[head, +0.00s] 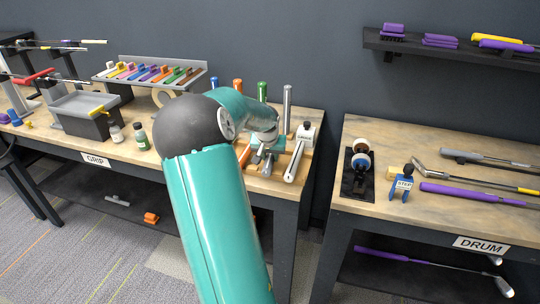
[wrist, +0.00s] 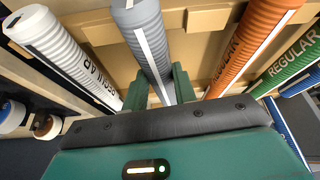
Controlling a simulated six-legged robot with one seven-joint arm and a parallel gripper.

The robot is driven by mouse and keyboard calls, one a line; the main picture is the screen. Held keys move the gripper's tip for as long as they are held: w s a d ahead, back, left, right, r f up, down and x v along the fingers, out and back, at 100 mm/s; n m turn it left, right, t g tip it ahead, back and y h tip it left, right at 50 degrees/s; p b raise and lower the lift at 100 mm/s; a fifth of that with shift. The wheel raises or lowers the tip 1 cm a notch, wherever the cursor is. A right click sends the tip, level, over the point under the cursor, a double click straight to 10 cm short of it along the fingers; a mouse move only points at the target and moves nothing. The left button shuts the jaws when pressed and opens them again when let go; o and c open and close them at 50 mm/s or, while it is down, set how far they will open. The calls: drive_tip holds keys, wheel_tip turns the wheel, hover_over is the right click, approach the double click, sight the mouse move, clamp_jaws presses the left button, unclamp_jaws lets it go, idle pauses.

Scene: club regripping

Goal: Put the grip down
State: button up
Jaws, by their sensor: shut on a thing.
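My gripper (wrist: 158,88) is shut on a grey grip (wrist: 140,30) with a white stripe, its two green fingers on either side of it. In the head view my gripper (head: 266,148) is low over the wooden rack (head: 274,186) at the right end of the GRIP table, and my arm hides part of it. The grey grip lies in line with the other grips, between a white grip (wrist: 62,45) and an orange grip (wrist: 250,45). I cannot tell whether it rests fully on the rack.
A green grip (wrist: 290,58) lies beyond the orange one. Several upright coloured tubes stand behind the rack, including a tall grey one (head: 287,108). The DRUM table (head: 430,210) is to the right, across a gap, with a blue clamp (head: 401,186) and clubs on it.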

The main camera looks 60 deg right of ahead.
drive_tip(key=o, duration=1)
drive_tip(key=shift+r, duration=0.2)
drive_tip(key=v, duration=1.2)
drive_tip(key=shift+f, duration=0.1)
